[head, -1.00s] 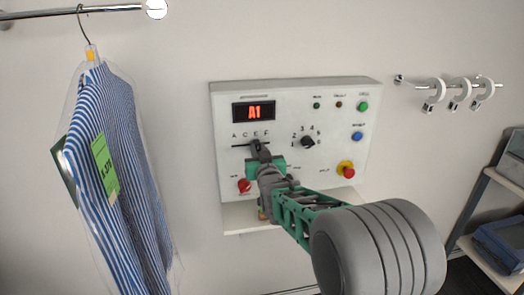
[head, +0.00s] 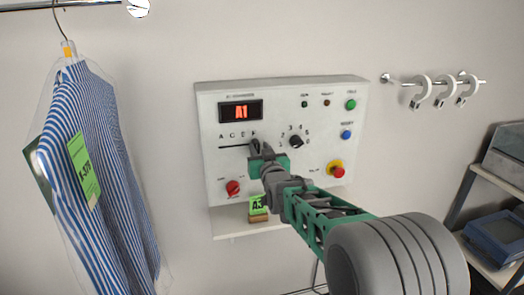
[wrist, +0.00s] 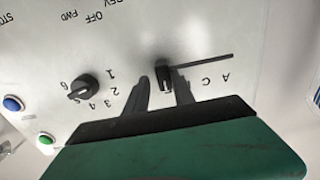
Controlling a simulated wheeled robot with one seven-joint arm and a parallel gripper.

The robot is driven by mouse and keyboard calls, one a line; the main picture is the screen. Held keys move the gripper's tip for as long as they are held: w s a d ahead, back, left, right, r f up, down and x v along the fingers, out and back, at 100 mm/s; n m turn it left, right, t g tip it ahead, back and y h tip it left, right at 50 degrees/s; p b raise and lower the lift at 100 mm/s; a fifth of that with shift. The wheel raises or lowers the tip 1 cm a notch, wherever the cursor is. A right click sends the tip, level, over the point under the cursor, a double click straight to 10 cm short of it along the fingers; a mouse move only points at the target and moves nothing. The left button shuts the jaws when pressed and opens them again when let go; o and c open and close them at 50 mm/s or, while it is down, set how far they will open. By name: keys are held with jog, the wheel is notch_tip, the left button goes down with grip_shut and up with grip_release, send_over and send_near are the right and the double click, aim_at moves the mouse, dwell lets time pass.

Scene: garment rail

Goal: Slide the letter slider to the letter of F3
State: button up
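The white control panel (head: 285,85) on the wall has a red display (head: 241,111) reading A1. Its letter scale (head: 237,135) reads A, C, E, F from left to right above a slot (head: 232,147). My gripper (head: 255,147) is at the slot's right end, below F, and hides the slider in the head view. In the wrist view the black slider knob (wrist: 166,78) stands at the end of the slot away from A. My gripper's fingers (wrist: 162,88) are apart, one on each side of the knob. Whether either touches it I cannot tell. E and F are hidden there.
A black number dial (head: 296,141) sits right of the slot, with a red knob (head: 233,188) below. A red-yellow button (head: 336,170) is at lower right. A bagged striped shirt (head: 95,160) hangs at left. A green A3 tag (head: 258,205) is on the ledge under the panel.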

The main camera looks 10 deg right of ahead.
jog(key=shift+o, duration=1.1)
jog(key=shift+a, duration=0.1)
jog(key=s+b, duration=0.2)
jog(key=s, duration=0.5)
jog(key=shift+s+d, duration=0.3)
jog(key=shift+s, duration=0.1)
jog(key=shift+f, duration=0.1)
